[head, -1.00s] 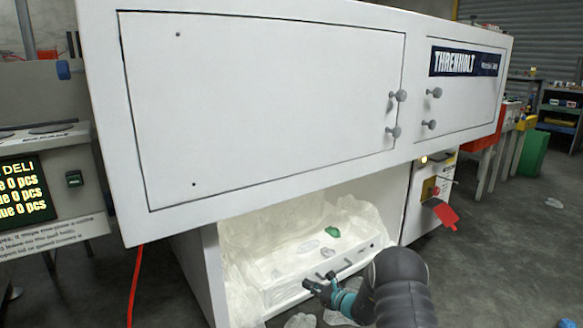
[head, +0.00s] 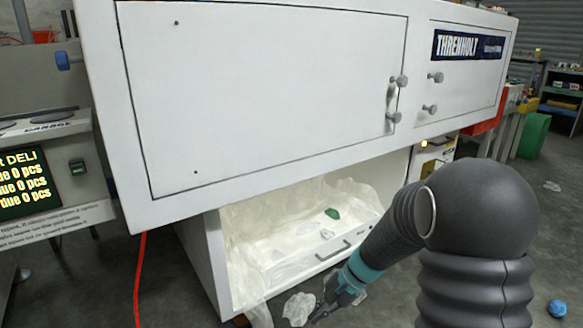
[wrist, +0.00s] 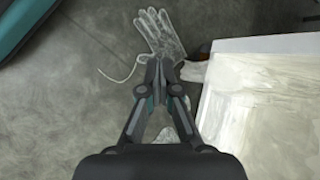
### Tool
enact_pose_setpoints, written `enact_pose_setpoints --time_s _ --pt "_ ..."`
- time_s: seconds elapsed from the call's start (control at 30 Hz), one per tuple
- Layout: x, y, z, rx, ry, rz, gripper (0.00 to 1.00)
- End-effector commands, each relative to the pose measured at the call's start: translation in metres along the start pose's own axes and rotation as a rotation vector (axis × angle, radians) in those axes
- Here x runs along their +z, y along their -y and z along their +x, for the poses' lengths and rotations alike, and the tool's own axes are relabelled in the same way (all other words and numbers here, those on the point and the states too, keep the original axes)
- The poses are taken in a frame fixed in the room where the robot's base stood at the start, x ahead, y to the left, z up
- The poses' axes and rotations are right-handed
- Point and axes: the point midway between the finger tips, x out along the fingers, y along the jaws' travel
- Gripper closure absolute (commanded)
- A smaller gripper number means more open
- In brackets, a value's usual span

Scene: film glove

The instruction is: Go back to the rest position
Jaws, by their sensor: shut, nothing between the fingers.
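My gripper (head: 322,312) hangs low in front of the white cabinet, near the bottom of the head view. In the wrist view its fingers (wrist: 159,62) are together with nothing between them. A translucent film glove (wrist: 158,32) lies on the grey floor past the fingertips, with a thin pale strand beside it. In the head view a crumpled clear piece (head: 297,308) lies on the floor just left of my gripper; I cannot tell if it is the same glove.
The white cabinet (head: 260,90) overhangs a lit, film-lined compartment (head: 362,240) with a handle in front. A green item (head: 332,214) and clear pieces lie inside. A red cable (head: 138,280) runs down at left. A blue ball (head: 557,308) lies on open floor at right.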

Motion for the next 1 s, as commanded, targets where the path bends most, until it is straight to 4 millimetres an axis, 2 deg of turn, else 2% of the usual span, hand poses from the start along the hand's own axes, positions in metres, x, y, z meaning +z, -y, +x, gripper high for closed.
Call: enact_pose_setpoints --time_s 0.03,0.2,0.6,0.8,1.0 --pt "0.014 -0.005 -0.016 0.033 -0.026 -0.053 1.0" --pt "0.048 -0.03 -0.056 0.155 -0.112 -0.224 1.0" --pt "0.116 -0.078 -0.143 0.384 -0.341 -0.541 1.0" --pt "0.148 -0.094 -0.181 0.452 -0.467 -0.647 1.0" --pt "0.182 -0.098 -0.214 0.455 -0.597 -0.717 1.0"
